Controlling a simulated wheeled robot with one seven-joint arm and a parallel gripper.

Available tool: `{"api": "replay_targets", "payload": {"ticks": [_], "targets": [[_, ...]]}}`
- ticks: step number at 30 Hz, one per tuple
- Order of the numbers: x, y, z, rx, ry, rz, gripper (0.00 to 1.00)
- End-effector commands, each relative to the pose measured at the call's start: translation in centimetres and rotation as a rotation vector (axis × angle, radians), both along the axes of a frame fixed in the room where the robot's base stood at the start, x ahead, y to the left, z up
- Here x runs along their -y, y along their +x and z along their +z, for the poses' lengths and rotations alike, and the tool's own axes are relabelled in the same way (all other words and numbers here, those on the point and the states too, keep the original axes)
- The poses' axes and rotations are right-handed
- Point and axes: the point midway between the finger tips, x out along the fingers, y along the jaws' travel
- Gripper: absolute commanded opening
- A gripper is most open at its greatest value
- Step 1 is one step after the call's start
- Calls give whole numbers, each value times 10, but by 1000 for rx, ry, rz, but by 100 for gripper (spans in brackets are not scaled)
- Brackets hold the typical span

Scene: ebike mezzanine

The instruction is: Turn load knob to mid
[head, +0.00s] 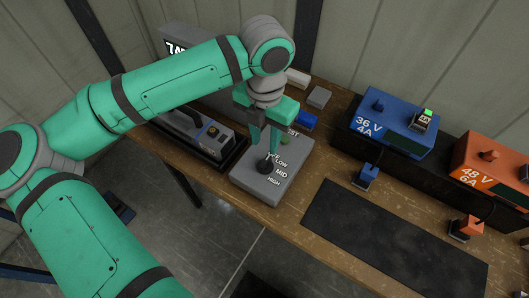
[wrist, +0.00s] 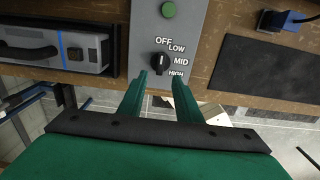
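The load knob (wrist: 160,63) is a small black dial on a grey test box (wrist: 143,40), with the labels OFF, LOW, MID and HIGH around its right side. Its white mark appears to point up toward OFF. In the head view, the knob (head: 265,167) sits near the front of the grey box (head: 246,187). My gripper (wrist: 163,78) is open and empty, its two green fingers apart. In the wrist view the fingertips lie just below and to either side of the knob. In the head view my gripper (head: 264,148) points down close over the knob; contact cannot be told.
A green button (wrist: 168,9) is on the same box. A battery pack (head: 198,130) in a black tray stands left. A blue 36 V charger (head: 393,123) and an orange 48 V charger (head: 492,165) stand right. A dark mat (head: 390,240) lies on the bench.

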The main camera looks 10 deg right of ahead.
Motion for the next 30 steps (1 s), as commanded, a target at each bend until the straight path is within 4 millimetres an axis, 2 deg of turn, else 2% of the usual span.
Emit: {"api": "replay_targets", "payload": {"ticks": [9,15,21,28,29,30], "targets": [[1,-1,-56,-3,-4,-1,31],[1,-1,-81,-3,-4,0,31],[1,-1,-89,-1,-3,-1,31],[1,0,-89,-1,-3,-1,31],[1,0,-89,-1,-3,-1,26],[1,0,-89,-1,-3,-1,17]]}}
